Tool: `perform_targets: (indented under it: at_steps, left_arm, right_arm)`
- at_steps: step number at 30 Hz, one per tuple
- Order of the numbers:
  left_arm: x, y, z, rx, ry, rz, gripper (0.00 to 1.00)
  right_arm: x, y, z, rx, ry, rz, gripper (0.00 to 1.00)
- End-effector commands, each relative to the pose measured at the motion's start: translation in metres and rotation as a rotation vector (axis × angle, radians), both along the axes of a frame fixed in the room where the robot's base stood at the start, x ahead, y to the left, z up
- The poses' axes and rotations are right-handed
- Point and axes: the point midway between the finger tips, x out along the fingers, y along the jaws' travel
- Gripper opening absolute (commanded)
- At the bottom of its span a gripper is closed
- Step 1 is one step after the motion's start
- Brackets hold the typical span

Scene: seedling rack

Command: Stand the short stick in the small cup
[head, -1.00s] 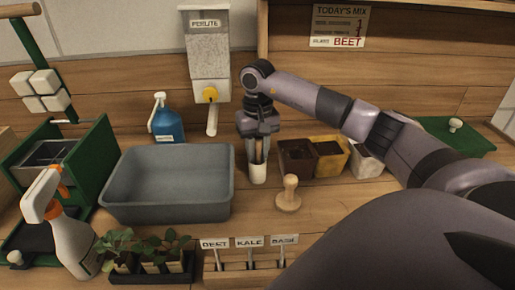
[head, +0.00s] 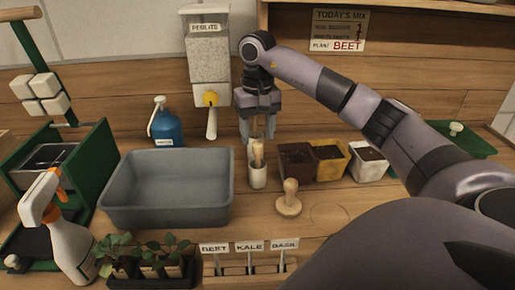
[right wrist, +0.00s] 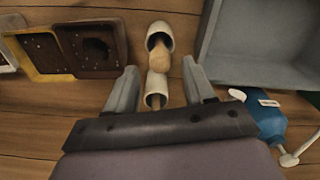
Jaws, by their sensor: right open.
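A white cup (head: 258,179) stands on the bench right of the grey tub. A tan short stick (head: 258,153) stands in it, its rounded top above the rim; the stick also shows in the right wrist view (right wrist: 159,59). A second white cup (right wrist: 153,89) with a brown stick inside is close behind, mostly hidden in the head view. My right gripper (head: 257,131) is open above and behind the front cup, with its fingers apart and nothing held. In the right wrist view its fingers are on either side of the cup line, clear of the short stick. My left gripper is out of view.
The grey tub (head: 118,210) is left of the cups. Soil pots (head: 297,171) are close on the right, and a wooden tamper (head: 290,199) is in front. A perlite dispenser (head: 208,60) hangs behind. A blue bottle (head: 168,127) stands behind the tub.

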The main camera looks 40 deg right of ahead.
Motion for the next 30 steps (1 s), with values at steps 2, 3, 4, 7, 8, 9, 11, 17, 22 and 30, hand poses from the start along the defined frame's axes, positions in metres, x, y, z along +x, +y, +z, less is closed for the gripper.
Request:
perform_targets:
  at_steps: [2, 3, 4, 7, 8, 9, 11, 17, 22, 30]
  left_arm:
    - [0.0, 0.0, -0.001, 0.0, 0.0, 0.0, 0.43]
    - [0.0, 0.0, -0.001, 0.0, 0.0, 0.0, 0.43]
    - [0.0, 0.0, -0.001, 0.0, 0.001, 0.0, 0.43]
    - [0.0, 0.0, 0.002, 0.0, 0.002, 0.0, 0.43]
    - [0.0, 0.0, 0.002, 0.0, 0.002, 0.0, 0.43]
    - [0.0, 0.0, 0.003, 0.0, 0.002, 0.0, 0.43]
    - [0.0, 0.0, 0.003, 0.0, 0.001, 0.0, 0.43]
    - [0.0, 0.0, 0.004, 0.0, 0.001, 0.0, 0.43]
    - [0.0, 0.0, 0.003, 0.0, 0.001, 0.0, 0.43]
    - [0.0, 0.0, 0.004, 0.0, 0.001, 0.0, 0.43]
  right_arm:
    - [0.001, 0.0, 0.017, 0.001, -0.004, 0.0, 0.53]
    - [0.001, 0.0, 0.025, 0.001, -0.004, 0.0, 0.53]
    - [0.001, 0.0, 0.03, 0.001, -0.004, 0.0, 0.53]
    - [0.0, 0.0, 0.044, 0.0, -0.001, 0.0, 0.53]
    - [0.0, 0.0, 0.047, 0.0, -0.001, 0.0, 0.53]
    - [0.0, 0.0, 0.049, 0.0, 0.0, -0.001, 0.53]
    - [0.0, 0.0, 0.053, 0.0, 0.0, -0.001, 0.53]
    - [0.0, 0.0, 0.056, 0.0, 0.002, -0.001, 0.53]
    - [0.0, 0.0, 0.056, 0.001, 0.002, -0.001, 0.53]
    - [0.0, 0.0, 0.055, 0.0, 0.001, -0.001, 0.53]
